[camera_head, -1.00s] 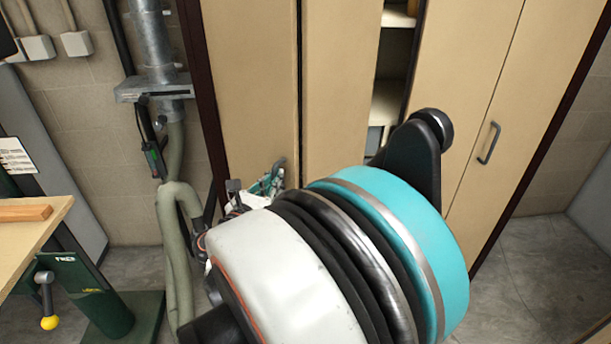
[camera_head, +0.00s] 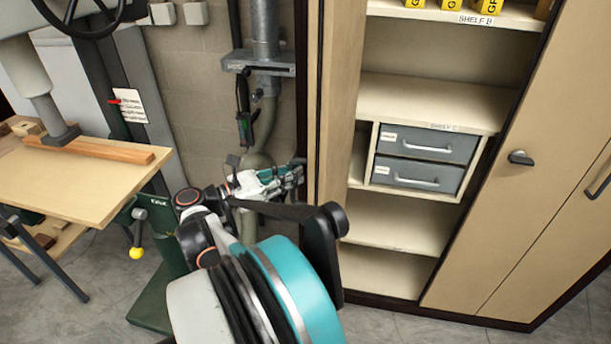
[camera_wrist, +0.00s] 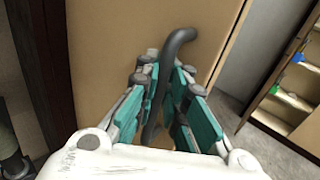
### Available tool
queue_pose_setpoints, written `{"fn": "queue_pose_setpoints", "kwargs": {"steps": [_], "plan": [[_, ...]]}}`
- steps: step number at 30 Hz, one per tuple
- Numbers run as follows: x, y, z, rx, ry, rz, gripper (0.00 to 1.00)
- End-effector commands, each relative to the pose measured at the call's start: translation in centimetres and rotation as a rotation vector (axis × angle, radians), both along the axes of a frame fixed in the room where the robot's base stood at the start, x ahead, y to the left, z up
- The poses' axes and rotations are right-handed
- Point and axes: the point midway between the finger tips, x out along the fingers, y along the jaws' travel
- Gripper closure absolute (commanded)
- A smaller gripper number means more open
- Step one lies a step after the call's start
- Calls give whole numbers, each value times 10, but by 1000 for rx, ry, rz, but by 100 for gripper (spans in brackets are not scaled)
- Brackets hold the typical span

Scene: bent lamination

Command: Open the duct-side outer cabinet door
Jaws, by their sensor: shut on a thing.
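The duct-side outer door is a beige panel (camera_head: 340,85) at the cabinet's left side in the head view, seen at a steep angle. It fills much of the wrist view (camera_wrist: 115,45). Its dark curved bar handle (camera_wrist: 180,38) stands between my fingers in the wrist view. My gripper (camera_wrist: 165,75) is shut on that handle. In the head view my gripper (camera_head: 296,173) is at the door's left side, and the handle is hidden there. The cabinet interior shows to the right of the door, with a shelf (camera_head: 435,100) and grey drawers (camera_head: 425,145).
The duct pipe (camera_head: 264,35) and its bracket are on the wall left of the door. A wooden worktable (camera_head: 75,185) stands further left. Grey floor is clear in front of the cabinet.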

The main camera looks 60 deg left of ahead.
Motion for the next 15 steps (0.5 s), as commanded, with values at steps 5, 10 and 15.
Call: {"fn": "queue_pose_setpoints", "kwargs": {"steps": [5, 10, 15], "plan": [[-6, 4, -2, -1, 4, -2, 100], [-6, 5, -2, -1, 4, -2, 100], [-7, 5, -2, -1, 4, -1, 100]]}}
